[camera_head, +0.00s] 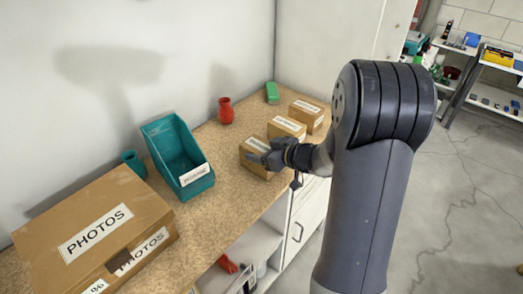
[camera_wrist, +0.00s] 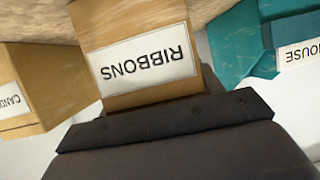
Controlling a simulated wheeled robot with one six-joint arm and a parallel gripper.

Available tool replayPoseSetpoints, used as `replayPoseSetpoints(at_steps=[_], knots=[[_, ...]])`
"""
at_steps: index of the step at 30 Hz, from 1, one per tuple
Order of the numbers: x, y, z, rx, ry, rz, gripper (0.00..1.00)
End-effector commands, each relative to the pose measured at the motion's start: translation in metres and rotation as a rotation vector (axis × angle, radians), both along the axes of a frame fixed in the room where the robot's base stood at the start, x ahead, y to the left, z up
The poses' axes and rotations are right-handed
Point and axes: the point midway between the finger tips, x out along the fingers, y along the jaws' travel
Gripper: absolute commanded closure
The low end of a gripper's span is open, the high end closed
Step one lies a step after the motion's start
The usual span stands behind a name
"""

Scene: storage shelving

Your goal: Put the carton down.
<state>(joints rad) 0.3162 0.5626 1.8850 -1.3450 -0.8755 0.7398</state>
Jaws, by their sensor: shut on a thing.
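The carton (camera_head: 251,165) is a small brown box at the front of a row of similar boxes on the speckled counter. In the wrist view the carton (camera_wrist: 128,28) shows a white label reading RIBBONS, upside down. My gripper (camera_head: 266,157) reaches in from the right and is shut on this carton. In the wrist view the dark gripper (camera_wrist: 165,122) covers the carton's near edge. The carton is at or just above the counter (camera_head: 232,205); I cannot tell whether its underside touches.
Two more small cartons (camera_head: 287,127) (camera_head: 306,114) stand behind it. Bare counter lies between bin and carton.

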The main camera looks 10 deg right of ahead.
Motion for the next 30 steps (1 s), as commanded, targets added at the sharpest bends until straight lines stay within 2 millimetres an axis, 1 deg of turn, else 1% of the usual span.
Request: replayPoseSetpoints(at_steps=[2, 3, 11, 17, 21, 23, 26, 30], knots=[[0.000, 0.000, -0.003, 0.001, 0.000, 0.000, 0.71], [0.000, 0.000, -0.004, 0.001, 0.001, 0.000, 0.38], [0.000, 0.000, -0.003, 0.001, 0.001, 0.000, 0.17], [0.000, 0.000, -0.002, 0.000, 0.000, 0.000, 0.17], [-0.002, -0.002, 0.003, -0.001, -0.001, -0.001, 0.17], [-0.008, -0.007, 0.006, 0.000, -0.002, -0.003, 0.17], [-0.022, -0.017, 0.013, -0.001, -0.002, -0.006, 0.17], [-0.045, -0.034, 0.025, -0.001, -0.002, -0.007, 0.17]])
